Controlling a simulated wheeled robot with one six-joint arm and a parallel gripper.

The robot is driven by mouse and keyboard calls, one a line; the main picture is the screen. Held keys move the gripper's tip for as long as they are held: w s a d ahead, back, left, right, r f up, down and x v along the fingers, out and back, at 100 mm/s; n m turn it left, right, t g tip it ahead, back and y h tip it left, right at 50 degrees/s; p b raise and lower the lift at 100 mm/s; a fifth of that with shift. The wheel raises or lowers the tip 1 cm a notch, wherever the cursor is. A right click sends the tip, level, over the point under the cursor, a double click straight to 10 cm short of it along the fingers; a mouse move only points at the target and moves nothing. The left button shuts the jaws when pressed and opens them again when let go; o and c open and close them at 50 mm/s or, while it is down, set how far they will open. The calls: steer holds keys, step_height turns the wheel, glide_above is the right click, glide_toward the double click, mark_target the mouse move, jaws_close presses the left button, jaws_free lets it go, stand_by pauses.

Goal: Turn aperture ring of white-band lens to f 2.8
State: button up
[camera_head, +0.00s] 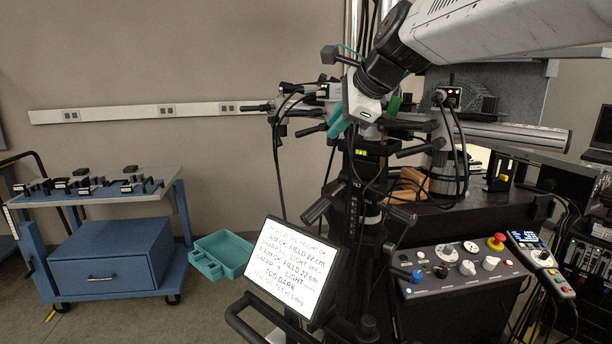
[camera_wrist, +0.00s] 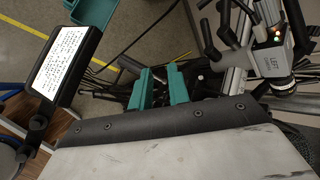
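My gripper (camera_head: 364,114) hangs from my arm in front of the dark instrument column, its teal fingers pointing down. In the wrist view my gripper (camera_wrist: 161,87) shows two teal fingers with a gap between them and nothing held. A pale camera body (camera_wrist: 272,58) with small lit lamps is at the right of the wrist view. A dark lens (camera_wrist: 282,86) with a pale ring is on its lower end, well to the right of my fingers and apart from them. I cannot confirm that this is the white-band lens. Its aperture marks are too small to read.
A handwritten sign (camera_head: 291,266) stands at front centre. A control panel (camera_head: 460,265) with knobs and a red button is at right. Cables and black clamp handles crowd the column. A blue cart (camera_head: 110,250) and an open teal case (camera_head: 220,256) stand at left.

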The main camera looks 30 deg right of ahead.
steer(key=s+a+f+n+g, duration=0.2)
steer(key=s+a+f+n, duration=0.3)
steer(key=s+f+n, duration=0.2)
steer(key=shift+s+f+n+g, duration=0.4)
steer(key=shift+s+n, duration=0.1)
steer(key=shift+s, duration=0.35)
steer(key=shift+a, duration=0.1)
